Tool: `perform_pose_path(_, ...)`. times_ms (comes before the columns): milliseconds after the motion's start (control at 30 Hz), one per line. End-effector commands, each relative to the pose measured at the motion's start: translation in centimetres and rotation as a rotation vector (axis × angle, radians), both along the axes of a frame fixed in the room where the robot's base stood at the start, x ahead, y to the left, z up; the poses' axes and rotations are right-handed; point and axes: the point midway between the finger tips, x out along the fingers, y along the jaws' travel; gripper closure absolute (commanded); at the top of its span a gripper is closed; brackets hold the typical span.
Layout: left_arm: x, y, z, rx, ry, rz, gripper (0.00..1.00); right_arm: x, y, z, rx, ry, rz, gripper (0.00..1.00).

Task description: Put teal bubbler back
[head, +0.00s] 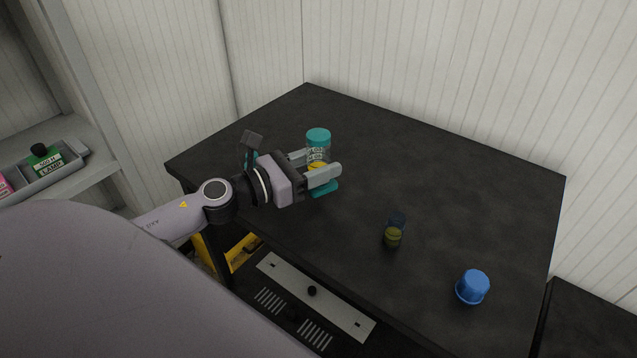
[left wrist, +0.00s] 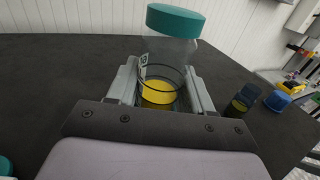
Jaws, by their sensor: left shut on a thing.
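The teal bubbler (head: 318,137) is a clear cylinder with a teal cap and yellow liquid low inside. It looks upright over the far left part of the black table. My left gripper (head: 316,166) is shut on its body, with one grey finger on each side. The bubbler also shows between the fingers in the left wrist view (left wrist: 174,22). A teal patch (head: 325,188) shows under the near finger. I cannot tell whether the bubbler's bottom touches the table. My right gripper is not in view.
The black table (head: 440,190) is mostly clear. A small vial (head: 393,237) with yellow-green liquid and a blue cup-like piece (head: 472,287) stand toward its right front. At the left, a shelf holds a grey tray (head: 62,176) with a green-labelled bottle (head: 45,160).

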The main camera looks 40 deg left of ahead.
Motion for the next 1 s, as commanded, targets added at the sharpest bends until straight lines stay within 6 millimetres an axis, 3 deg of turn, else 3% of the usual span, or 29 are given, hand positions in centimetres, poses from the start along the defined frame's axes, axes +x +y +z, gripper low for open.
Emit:
perform_pose_path(300,0.0,0.0,-3.5,-0.004,0.001,0.001,0.85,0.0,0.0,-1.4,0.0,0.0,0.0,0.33)
perform_pose_path(800,0.0,0.0,-4.3,0.0,-0.001,0.0,0.85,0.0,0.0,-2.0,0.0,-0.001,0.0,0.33)
perform_pose_path(833,0.0,0.0,-4.2,0.0,0.0,0.0,0.39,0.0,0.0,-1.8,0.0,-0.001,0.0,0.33)
perform_pose_path(900,0.0,0.0,-4.2,0.0,0.0,0.0,0.24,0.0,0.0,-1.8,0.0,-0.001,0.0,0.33)
perform_pose_path(1000,0.0,0.0,-4.2,0.0,0.001,0.0,0.24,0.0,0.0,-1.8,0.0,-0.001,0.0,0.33)
